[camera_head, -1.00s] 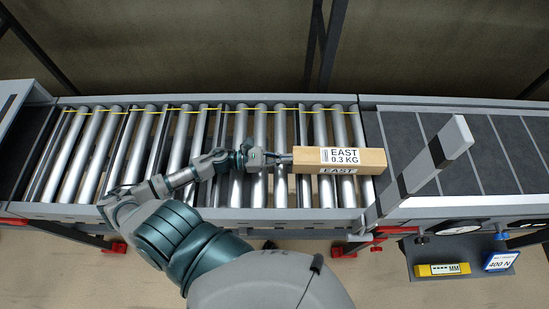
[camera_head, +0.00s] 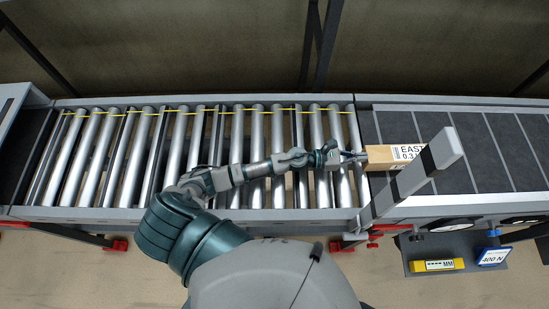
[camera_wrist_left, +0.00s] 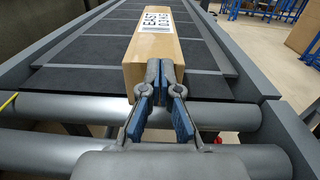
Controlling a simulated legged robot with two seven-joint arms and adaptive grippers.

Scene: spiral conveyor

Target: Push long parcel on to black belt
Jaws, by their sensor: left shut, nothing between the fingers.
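The long parcel (camera_head: 384,158) is a tan cardboard box with a white "EAST" label. It lies lengthwise on the start of the black belt (camera_head: 486,150), partly hidden behind a grey post in the head view. In the left wrist view the parcel (camera_wrist_left: 184,52) lies ahead on the dark belt (camera_wrist_left: 90,60), its near end by my fingertips. My left gripper (camera_head: 358,156) is shut and empty, its tips at the parcel's near end, touching or nearly so. The shut fingers also show in the left wrist view (camera_wrist_left: 159,75). My right gripper is not in view.
Silver rollers (camera_head: 258,150) fill the conveyor left of the belt. A grey post with black bands (camera_head: 412,178) leans across the belt's near left corner. A side shelf (camera_head: 425,248) holds a yellow block (camera_head: 437,265) and a "400 N" device (camera_head: 493,257).

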